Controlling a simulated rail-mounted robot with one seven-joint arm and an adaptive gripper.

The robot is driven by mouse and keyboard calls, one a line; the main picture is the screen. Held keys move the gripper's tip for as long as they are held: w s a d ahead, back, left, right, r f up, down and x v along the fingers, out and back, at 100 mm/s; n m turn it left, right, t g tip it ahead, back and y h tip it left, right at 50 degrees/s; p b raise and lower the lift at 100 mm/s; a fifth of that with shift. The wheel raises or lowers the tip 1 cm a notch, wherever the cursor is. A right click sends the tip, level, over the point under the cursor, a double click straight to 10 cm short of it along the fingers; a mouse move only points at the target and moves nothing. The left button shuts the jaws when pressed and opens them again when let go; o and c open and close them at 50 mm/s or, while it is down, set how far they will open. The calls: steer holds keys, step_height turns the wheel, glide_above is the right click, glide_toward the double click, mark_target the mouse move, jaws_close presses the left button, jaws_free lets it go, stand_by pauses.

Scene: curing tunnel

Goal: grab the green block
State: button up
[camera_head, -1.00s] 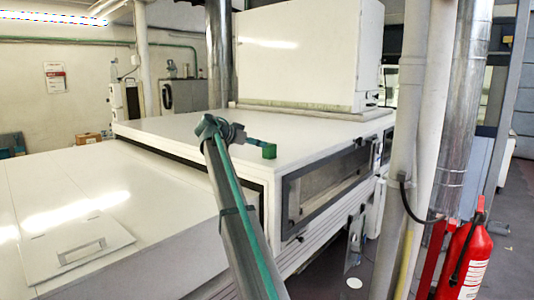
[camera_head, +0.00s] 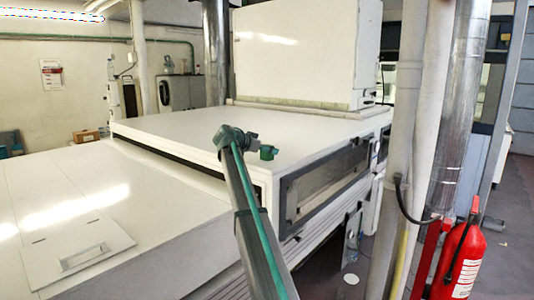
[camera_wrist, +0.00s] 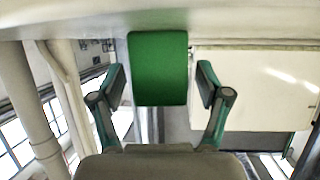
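The green block (camera_head: 268,153) sits on the white top of the large machine, near its front edge, in the head view. In the wrist view, the green block (camera_wrist: 158,68) stands against the white surface at the top of the picture, between the two finger lines. My gripper (camera_wrist: 160,85) is open, one finger on each side of the block, with a visible gap on both sides. How far the fingertips reach along the block is hard to tell. In the head view, my gripper (camera_head: 254,147) is small and partly hidden behind my arm, close to the block.
The white machine top (camera_head: 180,130) is mostly clear. A tall white box (camera_head: 305,55) rises behind the block. A pale pipe (camera_head: 405,150) and a red fire extinguisher (camera_head: 462,258) stand on the right. A lower white surface (camera_head: 90,215) lies to the left.

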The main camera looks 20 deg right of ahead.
steer(key=c, duration=1.2)
